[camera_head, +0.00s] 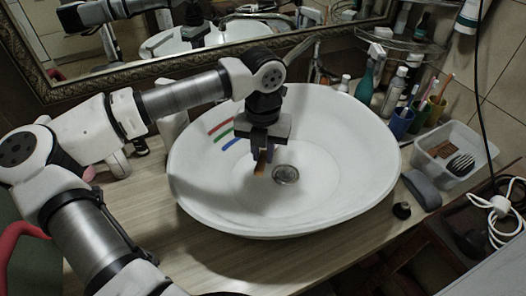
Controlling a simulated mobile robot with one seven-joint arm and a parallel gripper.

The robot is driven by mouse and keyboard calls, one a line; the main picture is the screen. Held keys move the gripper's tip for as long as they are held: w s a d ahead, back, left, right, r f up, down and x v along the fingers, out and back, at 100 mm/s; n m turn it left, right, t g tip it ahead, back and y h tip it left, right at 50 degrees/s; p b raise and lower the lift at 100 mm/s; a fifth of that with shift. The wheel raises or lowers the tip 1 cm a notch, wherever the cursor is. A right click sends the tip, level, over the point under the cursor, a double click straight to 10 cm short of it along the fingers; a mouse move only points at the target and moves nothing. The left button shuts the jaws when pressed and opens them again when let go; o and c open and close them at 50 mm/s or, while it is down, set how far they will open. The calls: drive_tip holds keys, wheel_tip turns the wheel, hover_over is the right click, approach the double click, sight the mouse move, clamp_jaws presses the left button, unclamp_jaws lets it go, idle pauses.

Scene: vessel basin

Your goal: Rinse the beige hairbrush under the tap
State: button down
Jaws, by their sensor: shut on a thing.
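My gripper (262,152) points down over the inside of the white basin (350,185), left of and above the drain (285,174). It is shut on a narrow tan thing, which I take to be the beige hairbrush (261,163). Only a small part of it shows below the fingers; its bristles cannot be made out. A grey metal piece that looks like the tap (300,50) shows behind the basin, partly hidden by my arm. I cannot see any running water.
A clear plastic bin (480,150) with a dark brush (461,165) stands at the right. Cups with toothbrushes (418,112) and bottles (394,91) stand behind the basin's right rim. A mirror (160,50) runs along the back. The wooden counter (190,235) is clear at front left.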

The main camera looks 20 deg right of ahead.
drive_tip(key=shift+d, duration=0.15)
drive_tip(key=shift+s+d+b, duration=0.2)
drive_tip(key=shift+d+b, duration=0.25)
drive_tip(key=shift+a, duration=0.1)
drive_tip(key=shift+w+a+b, duration=0.2)
drive_tip(key=shift+a+b, duration=0.15)
drive_tip(key=shift+a, duration=0.15)
drive_tip(key=shift+d, duration=0.15)
drive_tip(key=shift+s+d+b, duration=0.2)
drive_tip(key=shift+d+b, duration=0.2)
drive_tip(key=shift+d, duration=0.05)
